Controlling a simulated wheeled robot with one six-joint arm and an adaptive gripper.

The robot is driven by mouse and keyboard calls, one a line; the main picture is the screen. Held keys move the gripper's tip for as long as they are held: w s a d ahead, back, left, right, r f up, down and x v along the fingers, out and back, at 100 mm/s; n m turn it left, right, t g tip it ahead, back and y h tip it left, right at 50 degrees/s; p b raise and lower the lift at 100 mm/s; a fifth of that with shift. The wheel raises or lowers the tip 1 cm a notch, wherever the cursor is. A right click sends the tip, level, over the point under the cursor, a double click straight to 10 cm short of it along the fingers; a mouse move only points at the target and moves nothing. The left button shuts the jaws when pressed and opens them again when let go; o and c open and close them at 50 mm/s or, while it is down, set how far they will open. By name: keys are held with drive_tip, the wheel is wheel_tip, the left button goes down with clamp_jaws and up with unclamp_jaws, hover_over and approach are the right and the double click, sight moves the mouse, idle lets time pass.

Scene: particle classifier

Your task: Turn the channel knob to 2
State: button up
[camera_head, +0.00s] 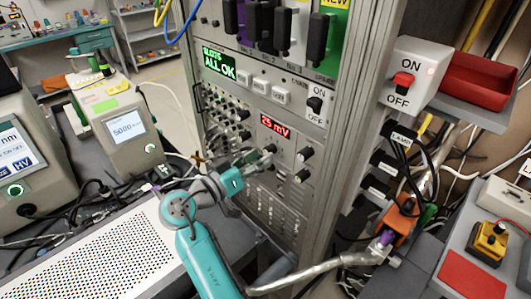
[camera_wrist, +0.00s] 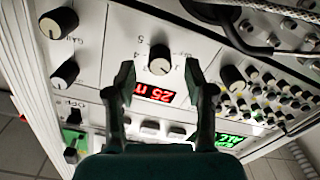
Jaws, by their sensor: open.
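A dark knob with a pale face (camera_wrist: 160,62) sits on the white panel, with small numbers including 4 and 5 printed around it. Its own label is not readable, and its pointer's exact setting is unclear. My gripper (camera_wrist: 159,78) is open, with one dark finger on each side of this knob and visible gaps between. In the head view my gripper (camera_head: 264,158) is at the rack panel, just below the red 25 mV display (camera_head: 275,126), and largely covers the knob there. The display also shows in the wrist view (camera_wrist: 155,93), upside down.
Two more knobs (camera_head: 305,153) (camera_head: 302,176) sit to the right of my gripper; one is marked GAIN in the wrist view (camera_wrist: 59,22). Several small connectors (camera_wrist: 265,92) and cables crowd the other side. A perforated white box (camera_head: 110,255) is at lower left.

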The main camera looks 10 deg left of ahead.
sight(270, 150)
drive_tip(key=shift+x, duration=1.4)
clamp_jaws()
drive_tip(key=m, duration=0.4)
drive_tip(key=shift+m, duration=0.3)
drive_tip(key=m, duration=0.4)
